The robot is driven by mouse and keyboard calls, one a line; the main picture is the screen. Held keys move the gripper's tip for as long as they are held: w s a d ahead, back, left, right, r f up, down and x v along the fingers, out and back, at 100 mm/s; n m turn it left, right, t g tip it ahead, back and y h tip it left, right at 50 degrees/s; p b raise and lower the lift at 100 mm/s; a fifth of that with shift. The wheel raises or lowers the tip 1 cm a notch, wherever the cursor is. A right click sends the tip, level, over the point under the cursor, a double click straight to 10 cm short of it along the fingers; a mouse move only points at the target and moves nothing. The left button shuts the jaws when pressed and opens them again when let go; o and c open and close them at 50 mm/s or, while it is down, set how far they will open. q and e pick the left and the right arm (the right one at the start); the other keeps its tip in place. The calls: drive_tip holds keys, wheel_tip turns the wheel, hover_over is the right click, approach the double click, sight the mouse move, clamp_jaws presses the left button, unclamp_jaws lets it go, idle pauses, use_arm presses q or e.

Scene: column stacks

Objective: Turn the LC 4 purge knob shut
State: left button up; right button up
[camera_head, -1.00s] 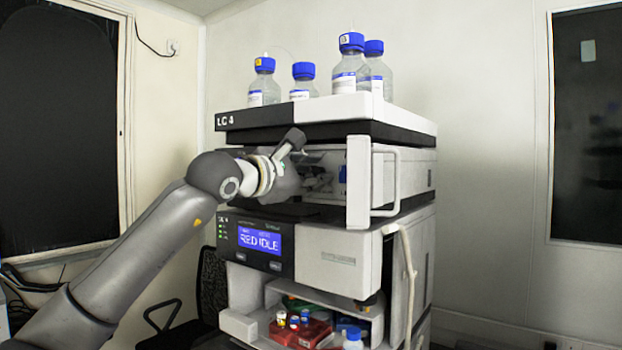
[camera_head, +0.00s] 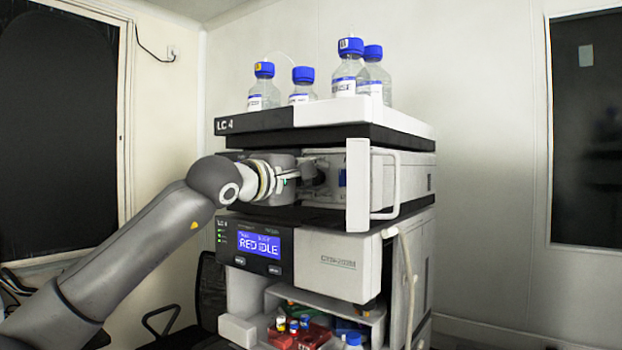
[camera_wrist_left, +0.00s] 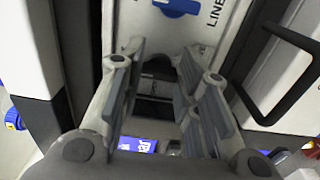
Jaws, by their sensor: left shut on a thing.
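The LC 4 stack has its name on the dark front edge of its top (camera_head: 228,125). My left gripper (camera_head: 308,178) reaches from the left into the open bay below that top. In the left wrist view my left gripper (camera_wrist_left: 163,62) has its two padded fingers a little apart, shut on a small dark grey thing, which I take as the purge knob (camera_wrist_left: 160,68). The fingers hide most of it, so its angle cannot be told. A blue handle (camera_wrist_left: 177,7) on a white panel lettered "LINE" lies beyond the fingertips. My right gripper is not in view.
An open white door (camera_head: 358,185) with a bar handle stands right of the bay. Several blue-capped bottles (camera_head: 345,68) stand on top. An open lower bay holds small vials and red trays (camera_head: 312,336).

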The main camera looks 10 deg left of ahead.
use_arm(q)
drive_tip(key=shift+f, duration=0.15)
drive_tip(key=o, duration=0.7)
drive_tip(key=shift+o, duration=0.2)
drive_tip(key=shift+s, duration=0.1)
drive_tip(key=v, duration=1.2)
